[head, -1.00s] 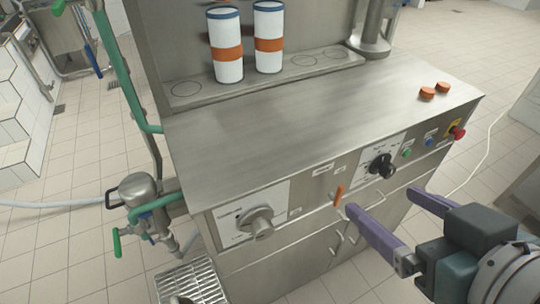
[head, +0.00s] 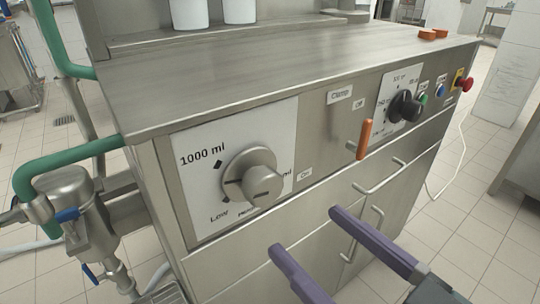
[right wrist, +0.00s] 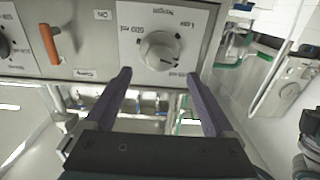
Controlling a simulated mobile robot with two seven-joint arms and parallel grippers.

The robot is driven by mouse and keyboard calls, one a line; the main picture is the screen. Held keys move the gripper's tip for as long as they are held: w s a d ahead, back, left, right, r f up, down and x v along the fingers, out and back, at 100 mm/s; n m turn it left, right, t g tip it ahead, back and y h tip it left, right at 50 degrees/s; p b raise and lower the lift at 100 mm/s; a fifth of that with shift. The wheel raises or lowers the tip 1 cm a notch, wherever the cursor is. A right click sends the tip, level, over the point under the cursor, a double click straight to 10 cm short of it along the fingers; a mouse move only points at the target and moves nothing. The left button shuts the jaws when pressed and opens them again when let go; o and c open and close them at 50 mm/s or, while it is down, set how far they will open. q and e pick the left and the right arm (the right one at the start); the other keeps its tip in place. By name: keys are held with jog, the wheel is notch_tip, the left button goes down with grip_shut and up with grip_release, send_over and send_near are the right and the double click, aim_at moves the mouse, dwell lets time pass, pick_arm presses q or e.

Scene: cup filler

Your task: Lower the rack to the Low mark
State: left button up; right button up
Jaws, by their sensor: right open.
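A large silver knob (head: 257,180) sits on a white dial plate at the left of the machine's front. The plate reads "1000 ml" at upper left and "Low" at lower left. A dark line on the knob's left side points leftward, between those two labels. My right gripper (head: 308,231) is open and empty, below and right of the knob, apart from it. In the right wrist view the knob (right wrist: 160,48) appears upside down, just beyond the open fingertips (right wrist: 159,75) and roughly centred between them. I cannot make out which part is the rack. My left gripper is not in view.
An orange lever (head: 364,139) and a black knob (head: 404,106) are right of the dial, with a red button (head: 464,83) farther right. Handles (head: 380,178) stick out below. A valve with green pipes (head: 70,205) stands at the left. White cylinders (head: 239,11) stand on the shelf.

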aim_at(269, 193)
jog(key=b+x, duration=0.1)
jog(key=x, duration=0.7)
jog(key=shift+w+a, duration=0.15)
jog(key=shift+w, duration=0.05)
jog(key=shift+c, duration=0.2)
jog(key=c, duration=1.3)
